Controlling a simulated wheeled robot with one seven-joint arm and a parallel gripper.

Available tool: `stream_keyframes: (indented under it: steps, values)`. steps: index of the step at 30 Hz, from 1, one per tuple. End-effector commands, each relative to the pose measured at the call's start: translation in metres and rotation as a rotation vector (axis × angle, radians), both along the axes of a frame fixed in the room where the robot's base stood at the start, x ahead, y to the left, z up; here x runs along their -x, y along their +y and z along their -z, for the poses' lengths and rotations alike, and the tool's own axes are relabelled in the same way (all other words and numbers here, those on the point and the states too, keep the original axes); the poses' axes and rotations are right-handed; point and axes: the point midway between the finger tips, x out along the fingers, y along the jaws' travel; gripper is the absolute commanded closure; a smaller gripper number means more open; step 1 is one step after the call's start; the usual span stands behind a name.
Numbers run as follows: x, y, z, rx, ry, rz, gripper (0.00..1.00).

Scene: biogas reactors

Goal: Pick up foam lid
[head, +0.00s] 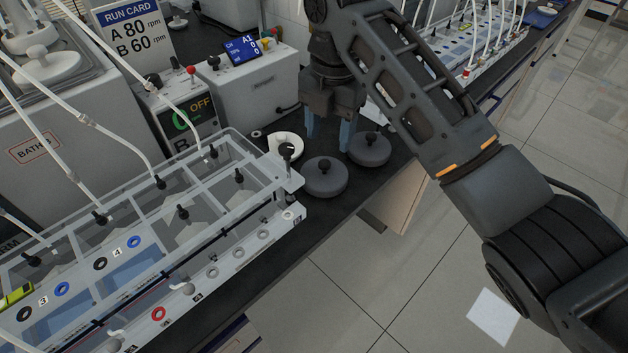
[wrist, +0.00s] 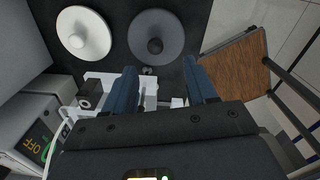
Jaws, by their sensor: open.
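Two round dark grey lids with knobs lie on the black bench: a nearer one (head: 325,180) and one farther right (head: 371,150). A white round piece (head: 281,140) lies left of them, partly hidden by a black-capped fitting. I cannot tell for certain which is the foam lid. My gripper (head: 329,133) points down just behind the grey lids, its blue fingers apart with nothing visibly held. In the wrist view my gripper (wrist: 162,88) is open; a grey lid (wrist: 155,37) and a white disc (wrist: 83,33) lie beyond the fingertips, not between them.
A clear-topped reactor rack (head: 170,215) with tubes and black fittings fills the left front. Control boxes (head: 255,85) and a run card (head: 128,30) stand behind it. Another tubed rack (head: 475,45) is at the back right. The bench edge and open floor (head: 350,285) lie to the right.

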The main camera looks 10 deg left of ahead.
Motion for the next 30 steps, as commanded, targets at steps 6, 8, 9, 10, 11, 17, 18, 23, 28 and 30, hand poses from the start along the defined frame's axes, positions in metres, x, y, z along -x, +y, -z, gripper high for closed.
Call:
stream_keyframes:
  steps: [6, 8, 9, 10, 11, 17, 18, 23, 28, 30]
  values:
    - [-0.003, -0.001, 0.014, 0.021, 0.007, -0.046, 0.43]
    - [-0.003, -0.001, 0.021, 0.020, 0.007, -0.045, 0.43]
    - [-0.003, -0.001, 0.024, 0.020, 0.006, -0.045, 0.43]
    - [-0.004, -0.001, 0.026, 0.020, 0.006, -0.045, 0.43]
    - [-0.004, -0.001, 0.028, 0.019, 0.006, -0.045, 0.43]
    - [-0.006, 0.003, 0.052, 0.021, 0.008, -0.043, 0.43]
    - [-0.007, 0.003, 0.058, 0.021, 0.007, -0.042, 0.43]
    - [-0.007, 0.003, 0.073, 0.019, 0.005, -0.042, 0.43]
    - [-0.007, 0.003, 0.075, 0.019, 0.004, -0.042, 0.43]
    - [-0.007, 0.003, 0.075, 0.019, 0.004, -0.042, 0.43]
